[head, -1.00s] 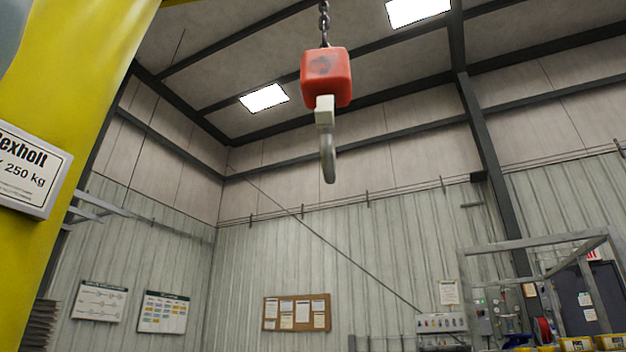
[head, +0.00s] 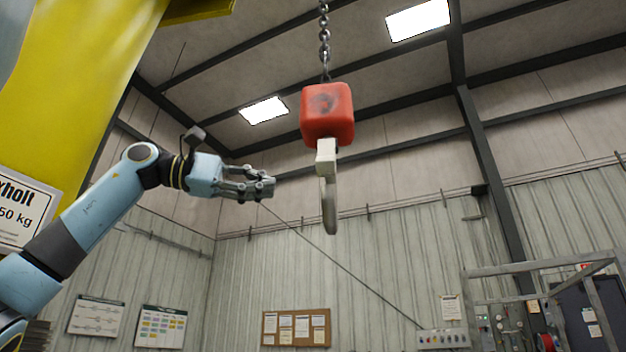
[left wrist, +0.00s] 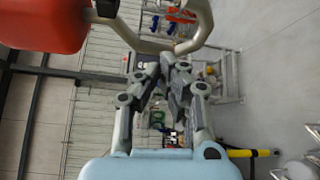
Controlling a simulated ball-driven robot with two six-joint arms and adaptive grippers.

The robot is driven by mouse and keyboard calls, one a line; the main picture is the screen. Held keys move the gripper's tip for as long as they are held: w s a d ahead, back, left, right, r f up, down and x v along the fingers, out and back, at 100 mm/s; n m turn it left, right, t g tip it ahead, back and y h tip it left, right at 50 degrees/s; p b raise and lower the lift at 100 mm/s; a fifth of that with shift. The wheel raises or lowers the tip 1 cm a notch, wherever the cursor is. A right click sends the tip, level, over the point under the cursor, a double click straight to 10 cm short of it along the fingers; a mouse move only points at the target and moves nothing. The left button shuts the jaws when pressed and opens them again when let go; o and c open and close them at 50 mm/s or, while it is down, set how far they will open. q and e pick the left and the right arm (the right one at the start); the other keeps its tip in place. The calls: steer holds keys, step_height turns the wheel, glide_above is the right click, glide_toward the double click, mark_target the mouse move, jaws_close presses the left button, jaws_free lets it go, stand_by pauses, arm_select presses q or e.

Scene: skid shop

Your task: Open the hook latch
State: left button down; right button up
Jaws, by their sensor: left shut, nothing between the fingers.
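The grey hook (head: 329,200) hangs below a red block (head: 327,113) on a chain in the head view, seen nearly edge-on. The left wrist view shows the hook's curved metal (left wrist: 197,42) across the top, with the red block (left wrist: 45,25) at upper left. I cannot make out the latch clearly; a dark piece (left wrist: 105,8) sits at the hook's upper end. My left gripper (head: 268,188) is shut and empty, left of the hook in the head view, pointing right. Its fingers (left wrist: 168,68) overlap the hook's lower curve in the wrist view; I cannot tell any contact.
A yellow post (head: 85,80) with a weight-limit sign (head: 22,212) stands at left, behind my arm. The chain (head: 324,40) rises above the block. Boards (head: 297,327) hang on the far wall, and a grey frame (head: 540,262) stands at right. The air right of the hook is clear.

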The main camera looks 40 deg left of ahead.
mark_target(326, 152)
arm_select(q)
steer(key=w+d+p, duration=0.4)
steer(key=d+p, duration=0.1)
steer(key=d, duration=0.3)
steer(key=shift+w+d+p, duration=0.25)
steer(key=shift+w+p, duration=0.1)
steer(key=shift+p, duration=0.05)
steer(key=shift+a, duration=0.1)
